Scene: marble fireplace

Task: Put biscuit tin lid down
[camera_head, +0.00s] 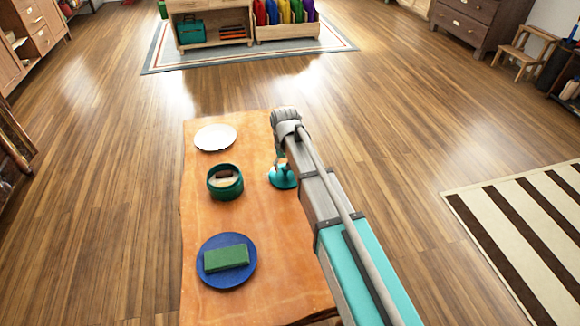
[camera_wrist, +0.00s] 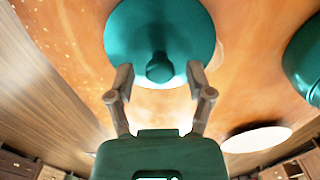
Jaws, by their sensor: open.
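The teal biscuit tin lid (camera_head: 283,178) is at the right edge of the wooden table, partly hidden by my arm. In the wrist view the round lid (camera_wrist: 160,25) shows its dark knob (camera_wrist: 160,68) facing me. It seems to lie on the table. My gripper (camera_wrist: 160,76) is open, with one fingertip to each side of the knob in the picture and a gap on both sides. The green tin (camera_head: 225,193) stands uncovered to the left of the lid, with pale and brown contents. Its side shows at the right of the wrist view (camera_wrist: 307,62).
On the table (camera_head: 262,255), a white plate (camera_head: 215,137) lies behind the tin. A blue plate (camera_head: 227,282) with a green block (camera_head: 226,257) lies in front of it. The table's front right is bare. A striped rug (camera_head: 530,225) lies on the floor to the right.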

